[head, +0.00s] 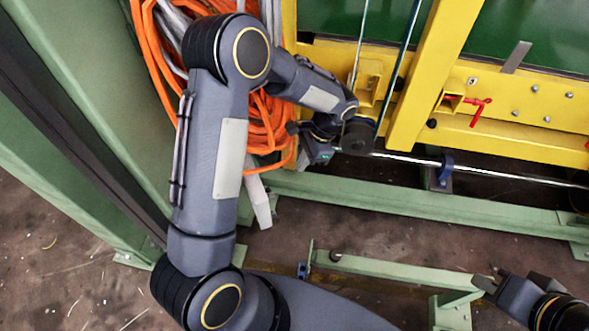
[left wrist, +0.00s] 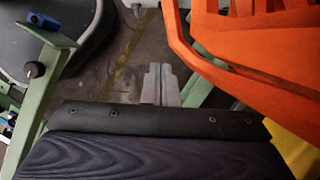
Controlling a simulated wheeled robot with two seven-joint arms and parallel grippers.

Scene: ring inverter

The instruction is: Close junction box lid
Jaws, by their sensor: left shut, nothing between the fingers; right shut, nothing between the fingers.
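I cannot make out a junction box or its lid in either view. My left arm reaches up and bends right in the head view, with its wrist beside the orange cables (head: 268,125) and near the yellow frame. The closed fingers of my left gripper (left wrist: 160,86) show in the left wrist view above the dark gripper body, empty and over the floor. Its fingertips are hard to make out in the head view. My right gripper (head: 484,283) is shut and empty at the lower right, close to a green beam.
A yellow frame (head: 410,75) with a red handle (head: 478,108) stands at the upper right. Below it run a metal rod and a green rail (head: 450,203). A lower green beam (head: 395,268) crosses in front. A green column (head: 105,110) is at left. Bare floor lies between.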

